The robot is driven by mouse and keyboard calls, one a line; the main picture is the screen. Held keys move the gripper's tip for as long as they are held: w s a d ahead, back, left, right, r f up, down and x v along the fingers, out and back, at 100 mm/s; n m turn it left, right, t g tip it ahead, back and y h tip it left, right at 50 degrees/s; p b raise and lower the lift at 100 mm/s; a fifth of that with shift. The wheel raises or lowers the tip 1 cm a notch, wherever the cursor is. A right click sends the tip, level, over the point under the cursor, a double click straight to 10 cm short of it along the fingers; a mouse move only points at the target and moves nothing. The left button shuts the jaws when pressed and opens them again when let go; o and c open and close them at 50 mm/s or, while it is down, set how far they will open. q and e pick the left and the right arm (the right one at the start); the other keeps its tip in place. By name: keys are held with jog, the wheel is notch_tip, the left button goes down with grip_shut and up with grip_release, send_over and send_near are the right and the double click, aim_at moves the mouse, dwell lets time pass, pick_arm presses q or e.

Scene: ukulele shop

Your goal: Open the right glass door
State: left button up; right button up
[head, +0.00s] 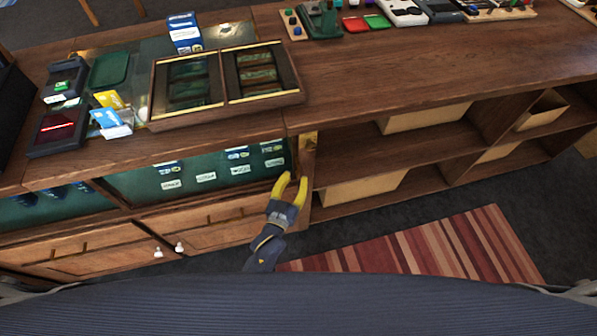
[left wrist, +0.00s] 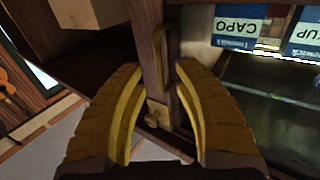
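The right glass door (head: 200,174) is in the counter's front, with a green interior and several small packets and white labels showing behind it. I cannot tell whether it is ajar. My left gripper (head: 293,182), with yellow fingers, is at the right end of this glass section. In the left wrist view the gripper (left wrist: 158,72) is open, its fingers apart on either side of a wooden upright. A slim brass handle (left wrist: 161,50) is on that upright between the fingertips, and I see no grip on it. My right gripper is not in view.
Open shelves with cardboard boxes (head: 360,188) are to the right. A framed display case (head: 225,85) and card readers stand on the counter. A striped rug (head: 430,250) lies on the floor.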

aim_at(298, 177)
pick_arm(q)
jog(key=shift+x, duration=1.65)
jog(key=shift+o, duration=0.3)
grip_shut()
